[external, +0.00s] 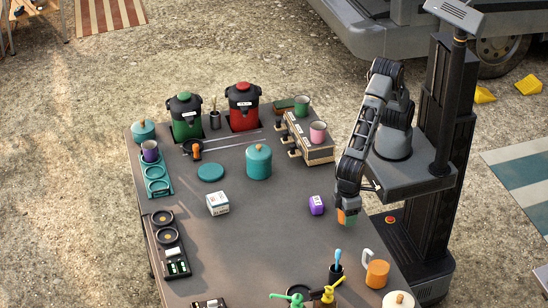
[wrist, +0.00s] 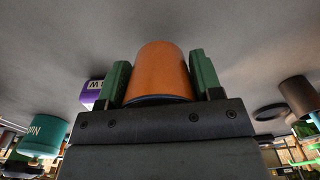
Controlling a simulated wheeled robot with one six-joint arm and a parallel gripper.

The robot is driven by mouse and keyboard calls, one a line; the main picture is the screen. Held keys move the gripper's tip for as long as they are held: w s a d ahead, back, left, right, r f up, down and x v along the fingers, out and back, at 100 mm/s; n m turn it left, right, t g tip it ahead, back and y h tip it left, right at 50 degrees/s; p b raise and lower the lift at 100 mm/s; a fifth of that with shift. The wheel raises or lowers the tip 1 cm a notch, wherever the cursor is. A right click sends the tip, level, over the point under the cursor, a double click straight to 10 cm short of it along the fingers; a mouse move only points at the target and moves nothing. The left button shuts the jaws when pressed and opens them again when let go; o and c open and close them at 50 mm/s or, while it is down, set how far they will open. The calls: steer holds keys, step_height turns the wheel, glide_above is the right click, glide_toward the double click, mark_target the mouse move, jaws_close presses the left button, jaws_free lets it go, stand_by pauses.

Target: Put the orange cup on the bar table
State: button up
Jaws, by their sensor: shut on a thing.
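My gripper (external: 347,212) is over the right edge area of the dark table (external: 265,225) in the external view. Its green fingers are shut on the orange cup (external: 342,218), one on each side. In the wrist view the orange cup (wrist: 158,72) stands out between the two fingers (wrist: 158,80), its lower part hidden by the gripper body. I cannot tell whether the cup touches the table top.
An orange canister (external: 377,274), a white handled thing (external: 367,258) and a dark utensil holder (external: 335,274) stand in front. The table's middle is clear.

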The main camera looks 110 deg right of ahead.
steer(key=shift+f, duration=1.3)
steer(key=shift+f, duration=0.1)
steer(key=shift+f, duration=0.15)
steer(key=o, duration=0.9)
steer(key=shift+o, duration=0.2)
step_height(320, 180, up, 12)
steer(key=shift+r, duration=0.25)
